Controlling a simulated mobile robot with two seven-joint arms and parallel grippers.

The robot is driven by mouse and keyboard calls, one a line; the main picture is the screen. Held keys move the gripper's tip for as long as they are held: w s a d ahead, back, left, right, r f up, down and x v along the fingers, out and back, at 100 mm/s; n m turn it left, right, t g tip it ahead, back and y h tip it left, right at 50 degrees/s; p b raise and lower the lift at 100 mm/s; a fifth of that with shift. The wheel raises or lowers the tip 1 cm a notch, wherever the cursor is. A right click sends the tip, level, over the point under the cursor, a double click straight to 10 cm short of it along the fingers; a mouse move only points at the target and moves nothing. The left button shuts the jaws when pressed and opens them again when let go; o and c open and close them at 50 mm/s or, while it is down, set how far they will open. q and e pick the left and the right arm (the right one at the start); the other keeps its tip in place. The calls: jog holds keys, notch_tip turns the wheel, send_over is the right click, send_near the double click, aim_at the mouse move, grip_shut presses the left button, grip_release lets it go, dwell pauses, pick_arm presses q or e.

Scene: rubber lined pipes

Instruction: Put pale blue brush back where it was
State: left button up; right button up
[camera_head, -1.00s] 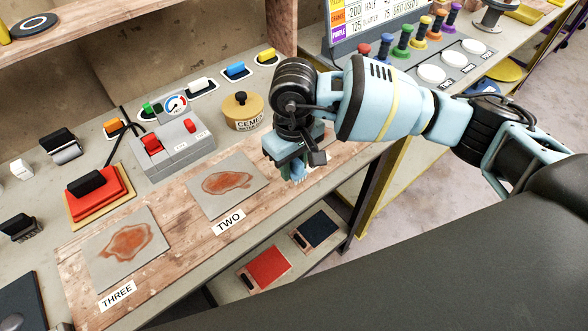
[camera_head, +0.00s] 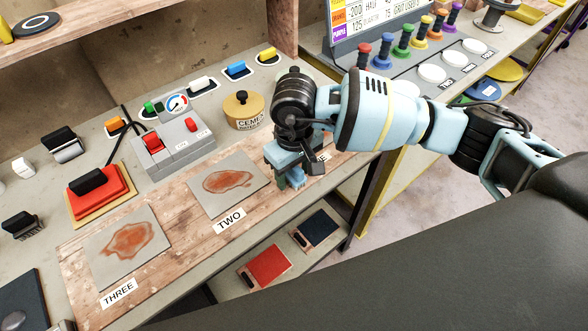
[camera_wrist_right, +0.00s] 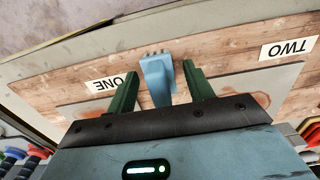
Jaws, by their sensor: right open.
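The pale blue brush (camera_wrist_right: 157,78) is between the two green fingers of my right gripper (camera_wrist_right: 158,92) in the right wrist view, with a gap on each side. My right gripper is open. In the head view my right gripper (camera_head: 291,182) is low over the wooden board, at the panel labelled ONE, and a bit of the brush (camera_head: 298,179) shows at its fingers. Whether the brush touches the board is hard to tell. My left gripper is not in view.
Panels TWO (camera_head: 228,188) and THREE (camera_head: 128,247), with rusty patches, lie left on the wooden board (camera_head: 185,230). A cement tin (camera_head: 243,111) stands close behind my gripper. A blue-handled item (camera_head: 235,69) and a yellow-handled item (camera_head: 267,54) sit on pads at the back.

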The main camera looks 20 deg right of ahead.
notch_tip(320, 180, up, 12)
jog(key=shift+r, duration=0.15)
dwell(0.4)
